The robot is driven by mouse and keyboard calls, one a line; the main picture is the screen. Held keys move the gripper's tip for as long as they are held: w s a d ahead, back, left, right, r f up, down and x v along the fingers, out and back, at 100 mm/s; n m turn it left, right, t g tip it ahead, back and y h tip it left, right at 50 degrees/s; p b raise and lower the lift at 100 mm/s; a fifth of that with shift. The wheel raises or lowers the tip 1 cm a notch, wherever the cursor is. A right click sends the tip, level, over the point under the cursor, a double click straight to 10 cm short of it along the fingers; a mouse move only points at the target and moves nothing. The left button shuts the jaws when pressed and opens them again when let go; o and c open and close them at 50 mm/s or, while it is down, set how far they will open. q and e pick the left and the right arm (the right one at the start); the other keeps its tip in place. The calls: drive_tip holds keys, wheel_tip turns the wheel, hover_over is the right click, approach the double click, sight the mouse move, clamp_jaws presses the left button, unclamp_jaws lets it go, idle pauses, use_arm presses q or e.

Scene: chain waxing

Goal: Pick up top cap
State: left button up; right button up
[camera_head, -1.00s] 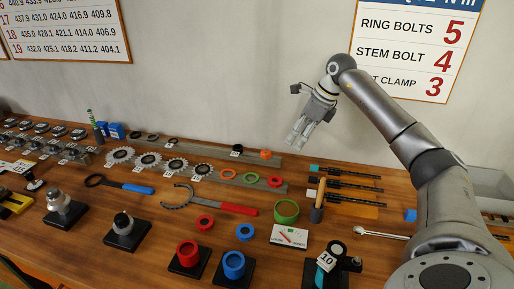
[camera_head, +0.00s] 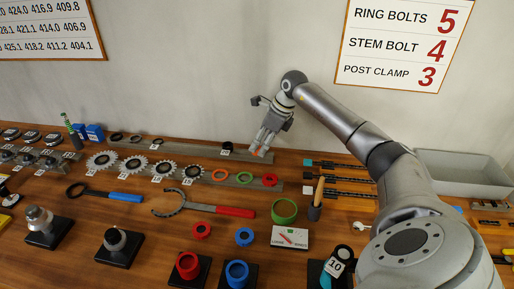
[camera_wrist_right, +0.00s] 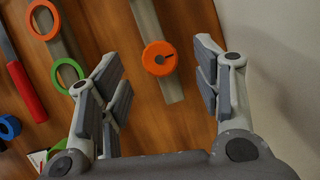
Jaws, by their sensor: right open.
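The round orange cap (camera_wrist_right: 160,58), which looks like the top cap, sits on the grey rail (camera_wrist_right: 148,22) in the wrist view. It has a small central hole and a dark mark. My right gripper (camera_head: 261,147) is open above it, pointing down. In the wrist view the cap lies between the spread fingers, with clear space on both sides and nothing held. In the head view the cap is mostly hidden behind the fingertips. My left gripper is not in view.
A black round part (camera_head: 227,147) is on the same rail, to the left. Orange (camera_head: 220,176), green (camera_head: 244,178) and red (camera_head: 270,180) rings lie on a nearer rail. Black tools (camera_head: 335,180) lie to the right. The wall stands close behind the gripper.

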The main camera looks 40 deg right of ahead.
drive_tip(key=shift+x, duration=1)
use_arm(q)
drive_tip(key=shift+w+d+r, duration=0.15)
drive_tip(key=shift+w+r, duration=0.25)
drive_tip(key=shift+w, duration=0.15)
use_arm(e)
drive_tip(key=c, duration=0.9)
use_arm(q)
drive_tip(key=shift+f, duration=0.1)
use_arm(e)
drive_tip(key=shift+r, duration=0.2)
